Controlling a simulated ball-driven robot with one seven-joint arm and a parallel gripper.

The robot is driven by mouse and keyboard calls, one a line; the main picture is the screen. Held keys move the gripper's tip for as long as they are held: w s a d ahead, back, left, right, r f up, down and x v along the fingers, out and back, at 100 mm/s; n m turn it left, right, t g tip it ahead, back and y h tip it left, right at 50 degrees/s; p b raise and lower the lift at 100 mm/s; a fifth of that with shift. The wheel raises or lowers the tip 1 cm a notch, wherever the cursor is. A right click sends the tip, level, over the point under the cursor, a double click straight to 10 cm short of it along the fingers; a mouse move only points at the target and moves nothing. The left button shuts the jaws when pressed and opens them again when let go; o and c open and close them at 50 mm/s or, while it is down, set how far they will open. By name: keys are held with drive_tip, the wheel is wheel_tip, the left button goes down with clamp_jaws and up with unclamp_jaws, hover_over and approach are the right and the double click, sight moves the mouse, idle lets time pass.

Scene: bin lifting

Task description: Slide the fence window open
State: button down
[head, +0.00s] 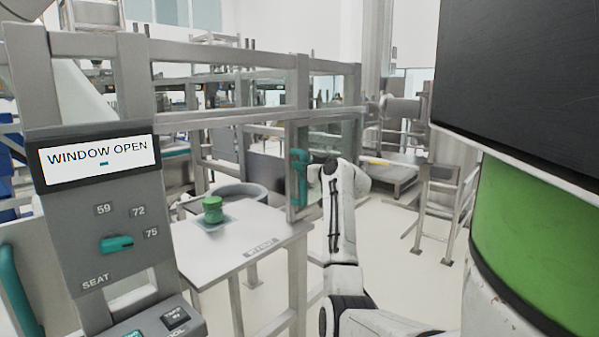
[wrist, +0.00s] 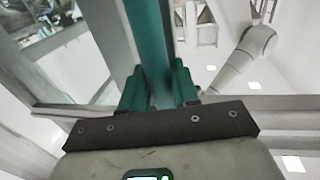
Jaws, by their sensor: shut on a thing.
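The fence window (head: 331,137) is a clear pane in a grey frame at the right end of the fence (head: 180,47), and the opening to its left is clear. Its teal upright handle (head: 298,178) stands on the pane's left edge. My gripper (head: 311,172) is at the handle, at the end of my white arm. In the wrist view, the two teal fingers of my gripper (wrist: 160,90) are shut on the handle (wrist: 146,30), one on each side. The fingertips are partly hidden in the head view.
A grey panel (head: 97,205) at the left has a display (head: 98,160) reading "WINDOW OPEN" and a teal knob (head: 117,244). A light table (head: 235,240) below the opening carries a green knobbed part (head: 212,209). Open floor (head: 400,270) lies to the right.

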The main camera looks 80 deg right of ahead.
drive_tip(key=shift+d, duration=0.1)
drive_tip(key=c, duration=1)
unclamp_jaws()
drive_tip(key=shift+s, duration=0.1)
drive_tip(key=b+v, duration=0.1)
drive_tip(key=v, duration=0.9)
drive_tip(key=shift+s+a+b, duration=0.25)
drive_tip(key=shift+a+b, duration=0.05)
drive_tip(key=shift+b, duration=0.05)
